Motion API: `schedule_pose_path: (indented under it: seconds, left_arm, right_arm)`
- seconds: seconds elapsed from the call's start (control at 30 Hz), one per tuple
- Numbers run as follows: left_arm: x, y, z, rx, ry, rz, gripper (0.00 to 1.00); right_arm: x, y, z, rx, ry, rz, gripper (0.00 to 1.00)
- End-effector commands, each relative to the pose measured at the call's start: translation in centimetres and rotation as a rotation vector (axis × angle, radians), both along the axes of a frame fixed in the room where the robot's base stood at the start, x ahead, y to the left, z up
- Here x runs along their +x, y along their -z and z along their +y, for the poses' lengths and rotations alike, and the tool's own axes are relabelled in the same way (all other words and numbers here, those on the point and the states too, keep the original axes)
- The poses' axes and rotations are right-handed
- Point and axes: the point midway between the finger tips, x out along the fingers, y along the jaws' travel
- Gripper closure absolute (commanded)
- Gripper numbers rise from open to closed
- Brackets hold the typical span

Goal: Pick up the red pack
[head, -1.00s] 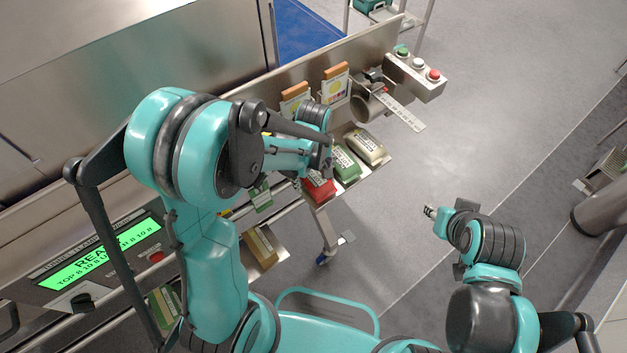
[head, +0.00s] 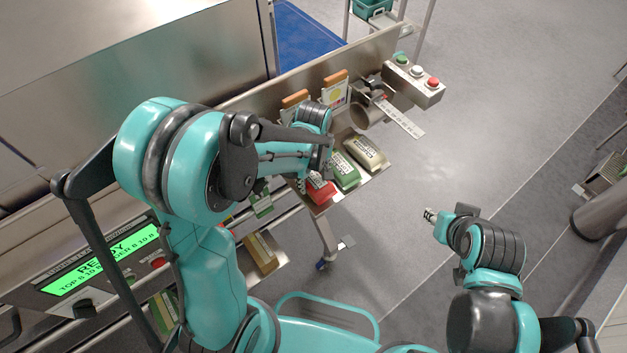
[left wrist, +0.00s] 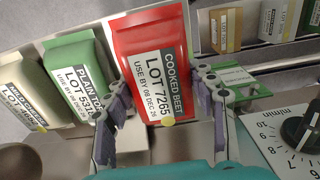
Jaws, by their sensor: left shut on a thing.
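The red pack (left wrist: 150,50), labelled "COOKED BEET", stands large in the left wrist view. My left gripper (left wrist: 160,95) has a finger on each side of it and is shut on it. In the head view the red pack (head: 321,192) shows only partly below my left gripper, whose wrist and fingers hide the rest. It is still in line with the other packs; I cannot tell whether it is clear of its support. My right gripper (head: 431,215) hangs over the floor at the right, apart from the packs; its finger gap is too small to judge.
A green pack (head: 344,170) and a cream pack (head: 366,152) lie beside the red one. A lit display panel (head: 100,262) is at the left. Open floor lies to the right.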

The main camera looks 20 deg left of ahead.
Motion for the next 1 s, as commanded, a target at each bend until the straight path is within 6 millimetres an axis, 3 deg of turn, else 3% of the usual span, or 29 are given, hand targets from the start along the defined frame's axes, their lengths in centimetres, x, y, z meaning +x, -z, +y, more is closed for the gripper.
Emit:
schedule_pose_path:
  seconds: [0.1,0.5,0.7,1.0]
  left_arm:
    - [-0.2,-2.7,-0.4,0.0,0.003,0.0,0.89]
    - [-4.0,-7.5,-8.3,0.0,0.005,0.0,0.89]
    - [-4.9,-8.7,-10.1,0.0,0.002,0.0,0.89]
    - [-5.1,-8.9,-10.5,0.0,0.0,0.0,0.89]
  right_arm:
    - [0.0,-1.3,0.0,0.0,0.0,0.0,0.66]
    - [0.0,-3.4,0.0,0.0,0.0,0.0,0.66]
    - [0.0,-3.8,0.0,0.0,0.0,0.0,0.66]
    - [0.0,-3.8,0.0,0.0,0.0,0.0,0.66]
